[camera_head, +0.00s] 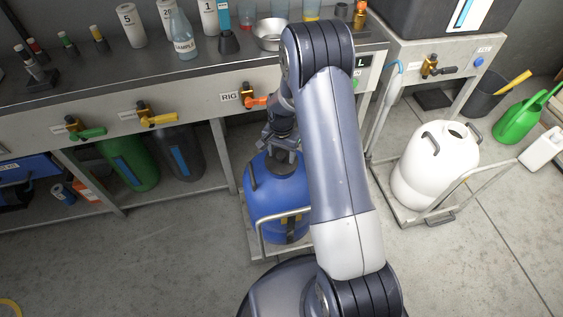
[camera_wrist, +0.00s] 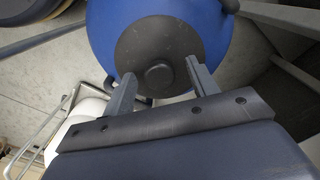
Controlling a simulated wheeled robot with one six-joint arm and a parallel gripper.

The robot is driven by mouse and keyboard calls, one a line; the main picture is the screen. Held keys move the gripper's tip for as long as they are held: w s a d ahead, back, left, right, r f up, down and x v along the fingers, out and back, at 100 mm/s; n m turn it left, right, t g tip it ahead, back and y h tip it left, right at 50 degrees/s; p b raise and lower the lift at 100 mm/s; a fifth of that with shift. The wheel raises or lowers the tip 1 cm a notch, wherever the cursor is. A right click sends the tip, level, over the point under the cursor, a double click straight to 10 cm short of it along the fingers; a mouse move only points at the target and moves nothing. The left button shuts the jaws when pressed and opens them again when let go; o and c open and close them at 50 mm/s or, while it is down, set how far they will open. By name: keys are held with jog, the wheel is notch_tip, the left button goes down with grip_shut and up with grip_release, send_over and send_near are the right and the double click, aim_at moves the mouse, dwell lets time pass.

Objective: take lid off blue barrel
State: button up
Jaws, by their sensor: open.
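The blue barrel (camera_head: 270,200) stands on a low trolley in front of the bench in the head view. Its blue top (camera_wrist: 100,25) also shows in the wrist view. The lid (camera_wrist: 158,55) is a dark round disc with a small raised knob (camera_wrist: 159,76) in its middle. My gripper (camera_wrist: 158,82) is open, with one finger on each side of the knob in the picture. I cannot tell how far above the lid the fingertips are. In the head view my gripper (camera_head: 284,146) is over the barrel's top, and my arm hides part of the barrel.
A white barrel (camera_head: 432,168) with an open neck stands on another trolley (camera_head: 437,210) to the right. The bench (camera_head: 190,85) behind carries bottles, a metal bowl (camera_head: 269,36) and valves, including one with an orange handle (camera_head: 257,101).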

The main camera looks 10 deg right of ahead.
jog(key=shift+c, duration=0.6)
jog(key=c, duration=1)
jog(key=shift+o, duration=0.2)
